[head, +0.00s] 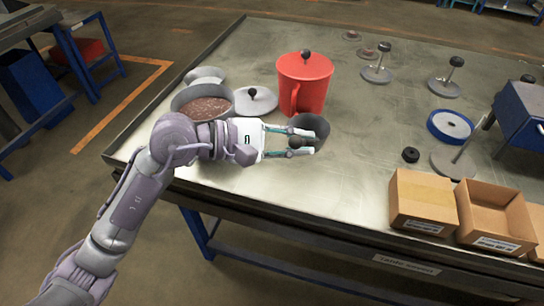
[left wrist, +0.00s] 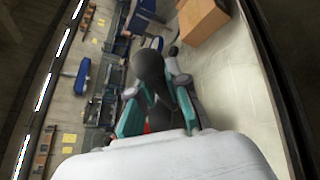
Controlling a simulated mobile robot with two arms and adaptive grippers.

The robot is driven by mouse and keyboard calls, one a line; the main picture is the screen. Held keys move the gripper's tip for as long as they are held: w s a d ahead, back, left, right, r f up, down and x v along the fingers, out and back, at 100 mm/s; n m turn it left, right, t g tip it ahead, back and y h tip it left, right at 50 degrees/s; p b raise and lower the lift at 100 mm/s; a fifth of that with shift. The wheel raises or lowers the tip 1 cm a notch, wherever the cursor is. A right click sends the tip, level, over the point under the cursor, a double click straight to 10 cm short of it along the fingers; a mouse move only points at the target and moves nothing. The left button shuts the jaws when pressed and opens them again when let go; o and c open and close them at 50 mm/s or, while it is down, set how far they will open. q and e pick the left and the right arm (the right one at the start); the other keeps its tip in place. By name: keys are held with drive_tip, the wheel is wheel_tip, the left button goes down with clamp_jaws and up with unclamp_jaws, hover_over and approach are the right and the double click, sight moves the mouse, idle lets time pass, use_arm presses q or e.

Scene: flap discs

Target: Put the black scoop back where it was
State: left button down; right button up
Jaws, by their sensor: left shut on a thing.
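The black scoop (head: 315,124) is at my left gripper (head: 301,143) in the head view, its dark grey cup showing just behind the fingers. My left gripper reaches in from the left over the table and is shut on the scoop. In the left wrist view a dark rounded part of the scoop (left wrist: 149,66) sits between the teal-sided fingers (left wrist: 155,110). The fingers hide part of it. I cannot tell whether the scoop touches the table. My right gripper is not in view.
A grey pan of reddish granules (head: 207,107), a grey lid with black knob (head: 255,99) and a red lidded canister (head: 304,82) stand behind the gripper. Cardboard boxes (head: 422,201) line the right front edge. The metal tabletop (head: 345,165) is clear right of the gripper.

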use_arm(q)
drive_tip(key=w+a+f+p, duration=0.1)
drive_tip(key=w+a+f, duration=0.1)
drive_tip(key=a+f, duration=0.3)
wheel_tip(320, 180, down, 2)
drive_tip(key=shift+f, duration=0.15)
drive_tip(key=c, duration=1.2)
unclamp_jaws()
drive_tip(key=shift+o, duration=0.2)
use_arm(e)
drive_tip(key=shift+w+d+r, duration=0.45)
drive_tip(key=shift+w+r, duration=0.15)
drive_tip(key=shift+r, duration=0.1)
use_arm(q)
drive_tip(key=b+v, duration=0.3)
drive_tip(key=v, duration=0.9)
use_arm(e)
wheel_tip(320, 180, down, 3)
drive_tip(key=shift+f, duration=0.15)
